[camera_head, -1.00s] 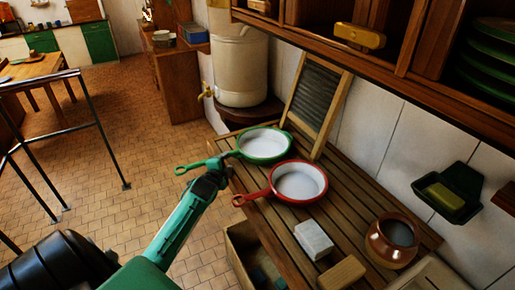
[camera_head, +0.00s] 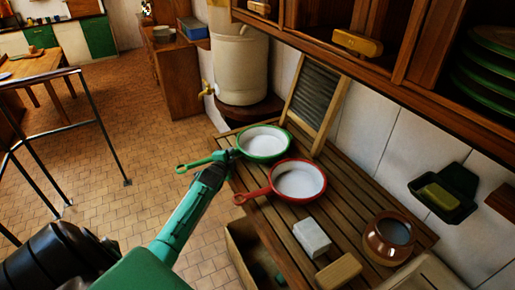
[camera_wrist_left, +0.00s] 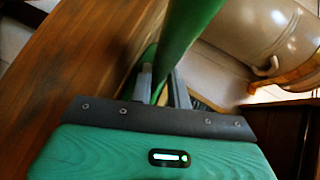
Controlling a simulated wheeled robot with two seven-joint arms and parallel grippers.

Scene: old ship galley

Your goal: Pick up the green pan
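The green pan (camera_head: 264,142), white inside with a green rim, sits upright on the slatted wooden counter (camera_head: 333,207) in the head view. Its green handle (camera_head: 189,167) sticks out left past the counter's edge. My left gripper (camera_head: 229,155) is at this handle, near the pan's rim. In the left wrist view, the green handle (camera_wrist_left: 189,32) runs down between the two grey fingers of my left gripper (camera_wrist_left: 163,86). The fingers stand either side of it; whether both press on it is unclear. My right gripper is not in view.
A red pan (camera_head: 299,180) stands close in front of the green pan, its handle near my left arm. A white block (camera_head: 311,238), a wooden block (camera_head: 338,271) and a copper pot (camera_head: 389,239) are nearer.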

